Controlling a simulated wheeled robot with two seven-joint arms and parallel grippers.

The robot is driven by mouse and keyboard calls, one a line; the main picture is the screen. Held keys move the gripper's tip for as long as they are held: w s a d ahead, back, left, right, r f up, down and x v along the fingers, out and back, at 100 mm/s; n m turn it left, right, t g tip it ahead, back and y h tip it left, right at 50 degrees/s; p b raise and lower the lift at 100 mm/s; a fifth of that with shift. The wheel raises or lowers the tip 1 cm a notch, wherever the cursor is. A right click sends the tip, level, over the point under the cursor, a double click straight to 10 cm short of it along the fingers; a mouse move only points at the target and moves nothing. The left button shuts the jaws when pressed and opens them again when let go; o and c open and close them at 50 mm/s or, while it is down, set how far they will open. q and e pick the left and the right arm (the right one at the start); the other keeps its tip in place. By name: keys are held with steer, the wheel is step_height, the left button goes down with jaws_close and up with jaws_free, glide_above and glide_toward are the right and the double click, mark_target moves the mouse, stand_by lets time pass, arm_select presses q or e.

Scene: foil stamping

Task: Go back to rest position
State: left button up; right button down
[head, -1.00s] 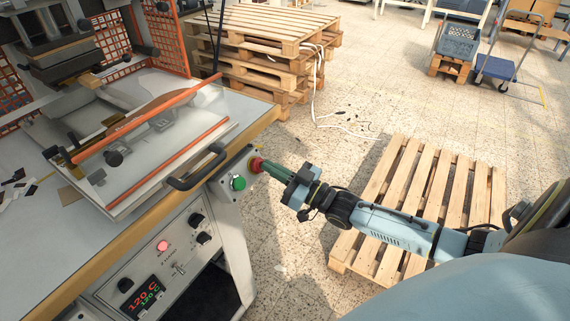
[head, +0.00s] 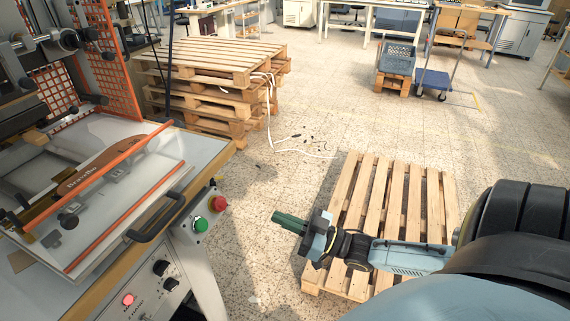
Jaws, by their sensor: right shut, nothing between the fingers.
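My right gripper (head: 291,222) is shut and empty. It hangs in free air to the right of the stamping machine, pointing left, with the tiled floor behind its tips. The machine's small button box (head: 206,212) carries a red button (head: 219,203) and a green button (head: 200,224). The gripper is clear of both buttons. My left gripper is not in view.
The stamping machine's bench (head: 215,147) fills the left side, with a black handle (head: 158,219) at its edge. A wooden pallet (head: 374,190) lies on the floor behind my right arm. Stacked pallets (head: 216,104) stand farther back. The floor between is mostly open.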

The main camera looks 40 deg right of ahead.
stand_by(0.6)
steer(key=s+d+f+m+g+h, duration=0.1)
steer(key=s+f+g+h, duration=0.15)
steer(key=f, duration=0.75)
steer(key=s+d+f+m+g+h, duration=0.1)
steer(key=s+f+g+h, duration=0.2)
steer(key=f, duration=0.7)
steer(key=s+d+f+m+g+h, duration=0.1)
steer(key=s+f+g+h, duration=0.2)
steer(key=f, duration=0.6)
steer(key=s+a+f+g, duration=0.4)
steer(key=s+a+f, duration=0.2)
steer(key=s, duration=0.7)
steer(key=s+a+f+g, duration=0.5)
steer(key=s+f, duration=0.5)
steer(key=s, duration=0.2)
steer(key=shift+s+a+h, duration=0.35)
steer(key=shift+a+h, duration=0.1)
steer(key=shift+a, duration=0.2)
steer(key=shift+f, duration=0.1)
